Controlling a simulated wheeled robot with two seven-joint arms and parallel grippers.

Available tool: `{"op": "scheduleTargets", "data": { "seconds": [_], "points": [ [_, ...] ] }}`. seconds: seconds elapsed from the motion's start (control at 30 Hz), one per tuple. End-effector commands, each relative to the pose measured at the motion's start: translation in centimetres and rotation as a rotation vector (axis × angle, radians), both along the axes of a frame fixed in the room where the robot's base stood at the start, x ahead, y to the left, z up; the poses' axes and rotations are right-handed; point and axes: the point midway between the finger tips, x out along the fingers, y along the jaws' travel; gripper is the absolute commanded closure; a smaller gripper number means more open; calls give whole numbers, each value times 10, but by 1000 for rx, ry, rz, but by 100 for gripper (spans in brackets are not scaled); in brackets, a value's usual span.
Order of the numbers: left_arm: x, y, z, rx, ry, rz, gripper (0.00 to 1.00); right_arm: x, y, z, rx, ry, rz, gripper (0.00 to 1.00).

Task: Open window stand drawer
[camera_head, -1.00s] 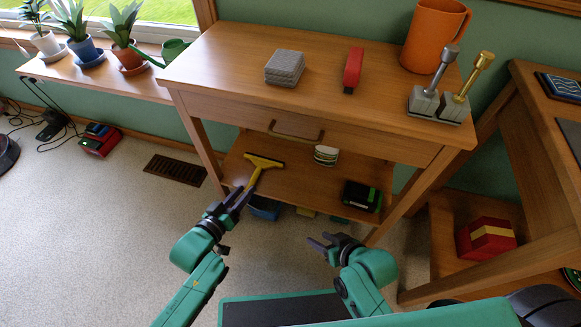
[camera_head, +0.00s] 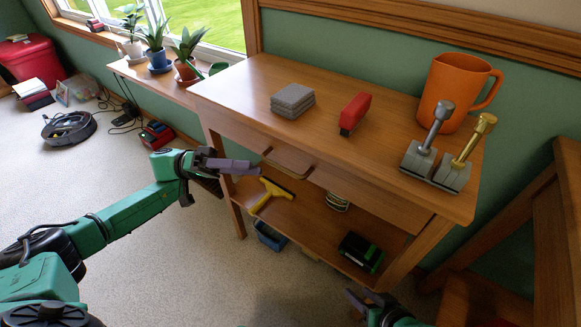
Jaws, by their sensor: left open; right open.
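The window stand (camera_head: 388,90) is a wooden table with a drawer (camera_head: 345,185) under its top and a lower shelf. The drawer looks shut. Its pale bar handle (camera_head: 290,163) is on the front, left of the middle. My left gripper (camera_head: 254,167) is open and empty, just left of the handle, fingers pointing right towards it. I cannot tell whether it touches the handle. My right gripper (camera_head: 368,298) is low at the bottom edge, in front of the stand's right part, open and partly cut off.
On top are grey coasters (camera_head: 292,101), a red stapler-like object (camera_head: 355,114), an orange mug (camera_head: 452,90) and metal-handled blocks (camera_head: 437,165). The shelf holds a yellow squeegee (camera_head: 272,193) and a black-green box (camera_head: 361,252). Another wooden table (camera_head: 545,235) stands right.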

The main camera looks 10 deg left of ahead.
Motion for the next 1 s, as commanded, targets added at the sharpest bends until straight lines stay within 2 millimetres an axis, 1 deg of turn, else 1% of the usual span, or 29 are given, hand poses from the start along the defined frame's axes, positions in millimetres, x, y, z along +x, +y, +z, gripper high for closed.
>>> {"op": "scheduleTargets", "data": {
  "seconds": [0.03,0.1,0.2,0.3,0.43,0.67,0.77,0.8,1.0],
  "points": [
    [-2,-14,3,-3,0,-5,58,0,-1,1,-2,2,-1,50],
    [-2,-33,7,-4,-2,-4,58,0,-1,0,-3,3,-1,50],
    [-2,-57,12,-4,-2,-2,58,0,1,-2,5,-6,0,50],
    [-3,-75,15,-3,-1,-2,58,1,4,-3,15,-20,-2,50],
    [-3,-86,18,-2,-2,0,58,2,5,-3,22,-31,-2,50],
    [-2,-87,18,-1,-1,2,58,3,6,-2,24,-34,-4,50],
    [-2,-87,18,-2,-2,2,92,3,6,-2,24,-34,-4,50],
    [-3,-87,18,-2,-2,2,100,3,6,-2,24,-34,-4,50],
    [-2,-87,18,-1,-2,2,100,3,6,-3,23,-33,-3,50]
  ]
}}
